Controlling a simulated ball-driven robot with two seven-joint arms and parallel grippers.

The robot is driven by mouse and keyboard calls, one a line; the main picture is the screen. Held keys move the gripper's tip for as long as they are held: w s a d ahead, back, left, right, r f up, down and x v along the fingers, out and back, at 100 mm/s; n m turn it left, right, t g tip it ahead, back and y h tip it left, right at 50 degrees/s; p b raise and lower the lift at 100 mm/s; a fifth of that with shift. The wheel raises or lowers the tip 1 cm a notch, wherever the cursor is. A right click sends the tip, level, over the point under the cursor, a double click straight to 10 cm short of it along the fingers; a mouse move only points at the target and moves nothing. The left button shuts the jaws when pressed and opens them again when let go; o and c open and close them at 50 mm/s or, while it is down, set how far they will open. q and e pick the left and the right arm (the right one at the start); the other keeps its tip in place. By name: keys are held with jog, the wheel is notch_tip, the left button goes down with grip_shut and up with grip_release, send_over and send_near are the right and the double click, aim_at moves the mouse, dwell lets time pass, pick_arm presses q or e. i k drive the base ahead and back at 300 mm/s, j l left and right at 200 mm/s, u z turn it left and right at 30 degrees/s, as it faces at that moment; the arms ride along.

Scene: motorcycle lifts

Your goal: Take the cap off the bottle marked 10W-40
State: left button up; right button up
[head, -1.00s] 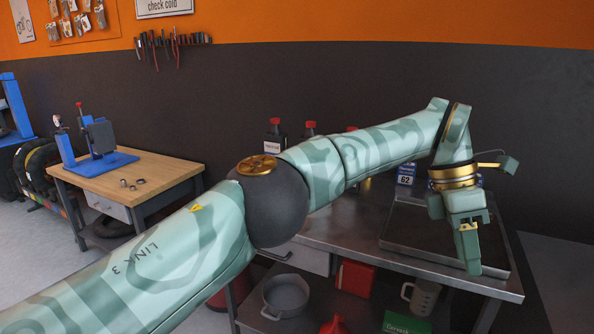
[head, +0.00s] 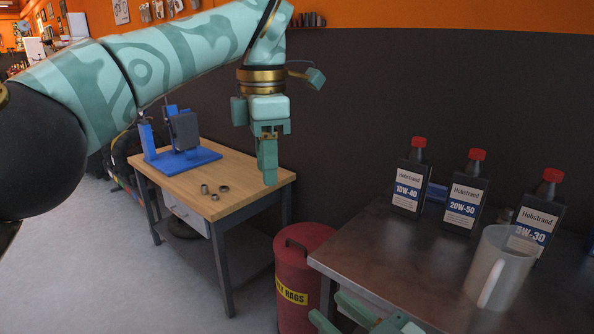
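The bottle marked 10W-40 (head: 408,190) is dark with a white label and stands upright on the metal bench at the right. Its red cap (head: 418,142) is on its top. My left gripper (head: 268,178) hangs pointing down, well left of the bottle and apart from it. Its fingers overlap from this side, so their gap does not show, and I see nothing held. My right gripper (head: 328,307) shows at the bottom edge, in front of the bench and below the bottle. Its two fingers are spread with nothing between them, and the rest is cut off.
The 20W-50 bottle (head: 464,203) and another red-capped bottle (head: 541,222) stand right of it. A translucent jug (head: 500,268) stands before them. The metal bench (head: 395,262) is clear at front left. A red rag bin (head: 299,270) and a wooden table (head: 232,200) are further left.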

aim_at(413, 171)
jog(key=i+j+u, duration=0.15)
jog(key=u, duration=0.2)
jog(key=i+u, duration=0.75)
jog(key=i+z, duration=0.25)
jog(key=i, duration=0.15)
jog(key=i+j+z, duration=0.25)
jog(key=i+z, duration=0.15)
jog(key=z, duration=0.2)
jog(key=i+z, duration=0.15)
jog(key=z, duration=0.25)
jog(key=i+z, duration=0.15)
jog(key=z, duration=0.2)
jog(key=i+z, duration=0.2)
jog(key=z, duration=0.25)
jog(key=i+z, duration=0.2)
jog(key=z, duration=0.2)
jog(key=i+j+z, duration=0.1)
jog(key=z, duration=0.35)
jog(key=i+j+z, duration=0.15)
jog(key=z, duration=0.3)
jog(key=i+j+z, duration=0.25)
jog(key=z, duration=0.15)
